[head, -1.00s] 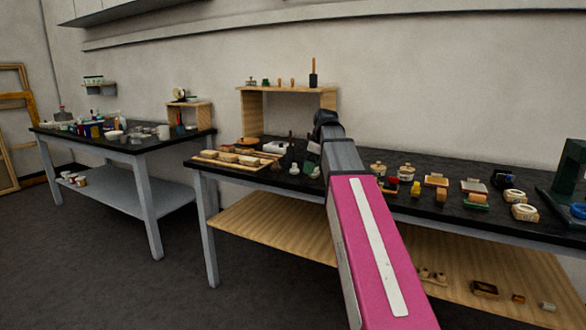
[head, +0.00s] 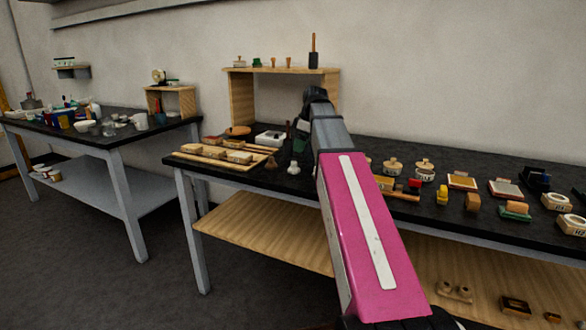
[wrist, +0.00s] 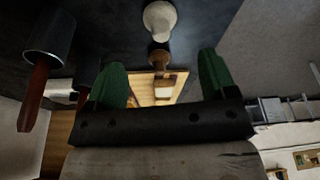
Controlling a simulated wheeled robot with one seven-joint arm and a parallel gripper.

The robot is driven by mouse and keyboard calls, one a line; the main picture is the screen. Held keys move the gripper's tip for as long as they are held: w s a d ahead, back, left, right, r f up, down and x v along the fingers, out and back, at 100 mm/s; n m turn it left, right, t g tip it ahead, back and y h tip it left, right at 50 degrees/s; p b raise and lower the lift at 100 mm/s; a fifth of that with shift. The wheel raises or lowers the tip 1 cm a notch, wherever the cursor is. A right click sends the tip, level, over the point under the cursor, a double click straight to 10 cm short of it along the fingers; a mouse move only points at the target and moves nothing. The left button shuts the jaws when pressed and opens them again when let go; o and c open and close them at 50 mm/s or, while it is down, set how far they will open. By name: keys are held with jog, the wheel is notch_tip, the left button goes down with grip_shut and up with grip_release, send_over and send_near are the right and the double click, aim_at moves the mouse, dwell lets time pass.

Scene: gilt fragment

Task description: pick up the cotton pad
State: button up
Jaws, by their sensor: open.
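I cannot pick out a cotton pad with certainty in either view. In the wrist view, my gripper (wrist: 163,78) has its two green fingers spread wide, with nothing held between them. A white bulb-shaped thing (wrist: 160,20) shows beyond the fingertips, and a small white bulb-shaped thing (head: 294,167) stands on the bench in the head view. A brown knob-shaped thing (wrist: 159,58) and a pale wooden tray (wrist: 144,90) show between the fingers. In the head view, my pink and grey arm reaches over the black-topped bench (head: 345,150); its gripper is mostly hidden.
A tray of wooden blocks (head: 222,155) lies at the bench's left end. A wooden riser (head: 242,100) stands at the back. Several jars, pads and blocks, including a lidded jar (head: 425,170), crowd the right side. A dark cylinder with a reddish handle (wrist: 48,40) is left in the wrist view.

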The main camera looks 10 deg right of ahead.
aim_at(294, 166)
jog(key=x, duration=0.9)
jog(key=shift+a, duration=0.15)
jog(key=shift+c, duration=0.3)
jog(key=c, duration=0.9)
